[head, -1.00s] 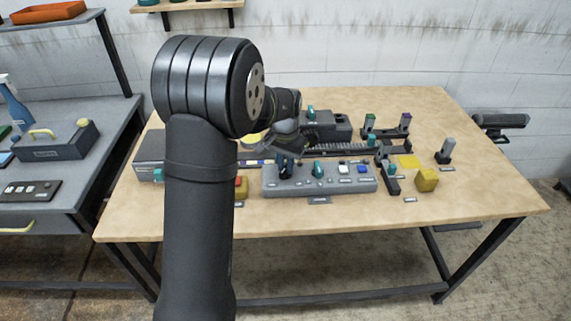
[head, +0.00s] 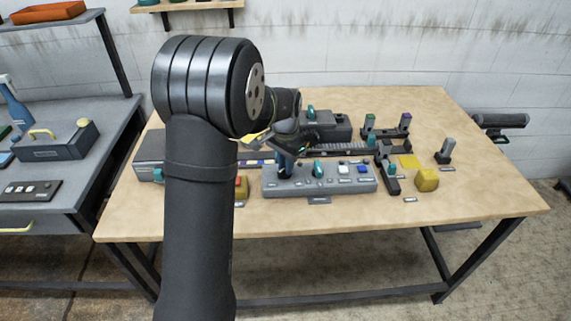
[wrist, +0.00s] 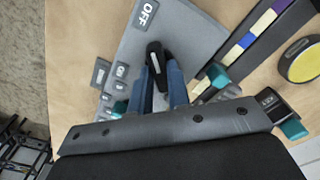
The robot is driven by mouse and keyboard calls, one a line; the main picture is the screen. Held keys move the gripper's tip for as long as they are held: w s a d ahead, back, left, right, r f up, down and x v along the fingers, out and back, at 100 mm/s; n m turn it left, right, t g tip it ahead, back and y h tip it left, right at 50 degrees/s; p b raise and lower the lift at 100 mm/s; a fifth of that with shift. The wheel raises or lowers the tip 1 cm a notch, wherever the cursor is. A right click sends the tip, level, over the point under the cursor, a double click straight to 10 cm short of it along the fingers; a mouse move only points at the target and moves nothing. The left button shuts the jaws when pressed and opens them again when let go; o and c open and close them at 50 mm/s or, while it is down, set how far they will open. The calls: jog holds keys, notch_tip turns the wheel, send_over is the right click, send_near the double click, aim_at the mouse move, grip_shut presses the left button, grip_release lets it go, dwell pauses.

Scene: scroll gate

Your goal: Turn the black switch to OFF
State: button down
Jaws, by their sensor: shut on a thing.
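The black switch (wrist: 155,58) stands on the grey control panel (wrist: 193,32). It carries a white stripe that runs nearly up and down in the wrist view. The white OFF label (wrist: 145,15) lies on the panel beyond the switch's upper end, slightly to the left. My gripper (wrist: 158,72) is shut on the switch, with one blue finger on each side of it. In the head view my gripper (head: 286,160) is at the left part of the panel (head: 330,185), and the switch is mostly hidden by the fingers.
A teal knob (head: 318,170), a white button (head: 343,168) and a blue button (head: 362,168) are right of my gripper on the panel. A red button on a yellow box (head: 241,187) is just left. A yellow block (head: 427,180) stands at the right. The table's front is clear.

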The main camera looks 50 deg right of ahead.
jog(key=c, duration=1.4)
grip_release()
jog(key=shift+o, duration=0.2)
notch_tip(320, 180, up, 18)
jog(key=shift+f, duration=0.25)
jog(key=shift+f, duration=0.1)
notch_tip(320, 180, down, 17)
jog(key=shift+f, duration=0.15)
